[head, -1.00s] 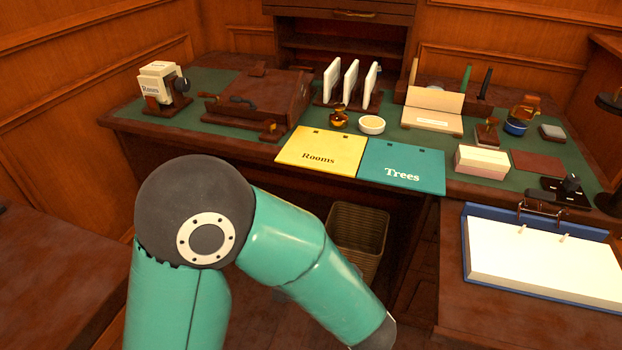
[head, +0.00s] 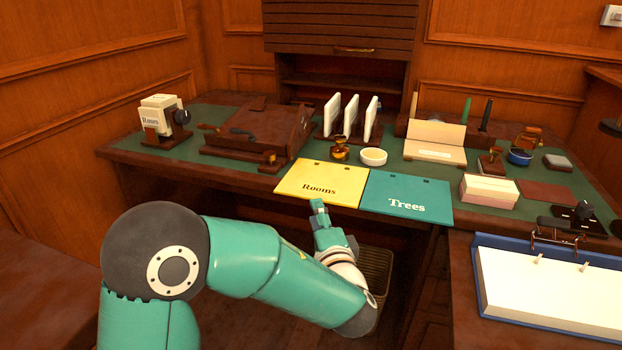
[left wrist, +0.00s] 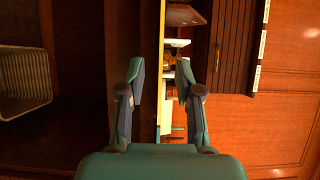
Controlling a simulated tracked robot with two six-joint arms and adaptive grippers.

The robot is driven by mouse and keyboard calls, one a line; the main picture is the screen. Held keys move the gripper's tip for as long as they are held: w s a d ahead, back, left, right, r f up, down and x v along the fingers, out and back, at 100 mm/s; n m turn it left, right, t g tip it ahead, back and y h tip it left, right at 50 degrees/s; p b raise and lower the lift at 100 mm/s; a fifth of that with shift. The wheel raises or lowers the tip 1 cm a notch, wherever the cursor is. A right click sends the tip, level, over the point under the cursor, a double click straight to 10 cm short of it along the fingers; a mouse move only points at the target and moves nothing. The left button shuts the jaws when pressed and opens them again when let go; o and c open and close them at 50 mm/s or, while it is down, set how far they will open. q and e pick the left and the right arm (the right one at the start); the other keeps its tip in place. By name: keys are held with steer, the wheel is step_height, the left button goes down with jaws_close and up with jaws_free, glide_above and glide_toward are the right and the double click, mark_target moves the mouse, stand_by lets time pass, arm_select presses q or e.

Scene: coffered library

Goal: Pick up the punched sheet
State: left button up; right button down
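Two sheets with dark punched holes along their far edges lie side by side at the desk's front edge: a yellow one marked "Rooms" (head: 322,178) and a teal one marked "Trees" (head: 408,190). I cannot tell whether anything touches. My right gripper is not in view.
The desk (head: 190,172) holds a brown box (head: 255,133), a brass item (head: 340,150), a white round dish (head: 373,157) and a pale box (head: 488,190). A blue ring binder (head: 545,285) lies at the right. A waste basket (head: 378,270) stands below.

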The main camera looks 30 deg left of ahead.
arm_select(q)
steer(key=x, duration=0.5)
steer(key=shift+w, duration=0.25)
jaws_close()
